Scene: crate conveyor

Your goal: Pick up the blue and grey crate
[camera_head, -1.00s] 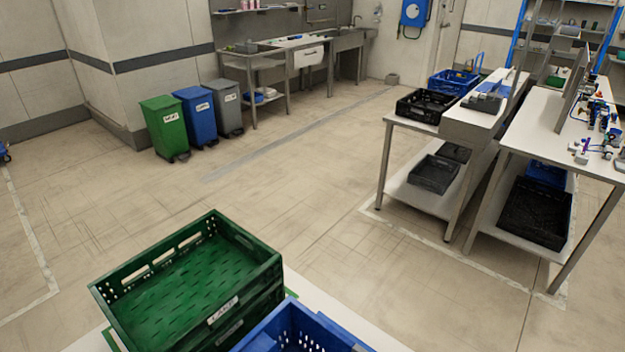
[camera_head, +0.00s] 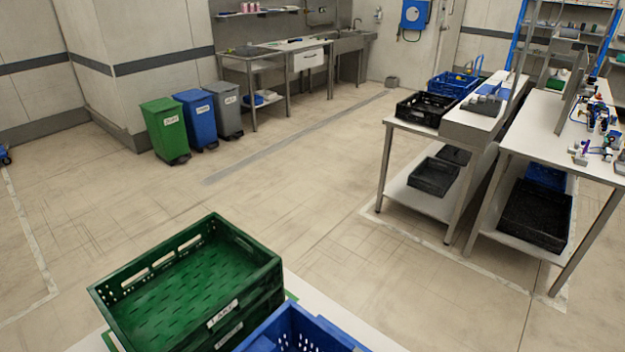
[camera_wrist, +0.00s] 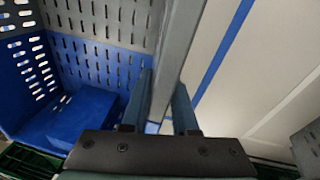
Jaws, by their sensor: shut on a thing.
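The blue and grey crate (camera_wrist: 62,60) fills the left of the wrist view, with slotted grey walls and a blue side and floor part. My gripper (camera_wrist: 166,98) has its two fingers on either side of the crate's grey wall edge and is shut on it. In the head view a blue crate (camera_head: 318,338) shows at the bottom edge, cut off by the frame; I cannot tell there whether it has grey parts. My gripper is not visible in the head view.
Stacked green crates (camera_head: 270,290) stand beside the blue crate on a white surface (camera_head: 345,318). Steel tables with a black crate (camera_head: 425,107) and a blue crate (camera_head: 455,82) stand at the right. Three bins (camera_head: 165,128) stand at the back wall. The floor between is clear.

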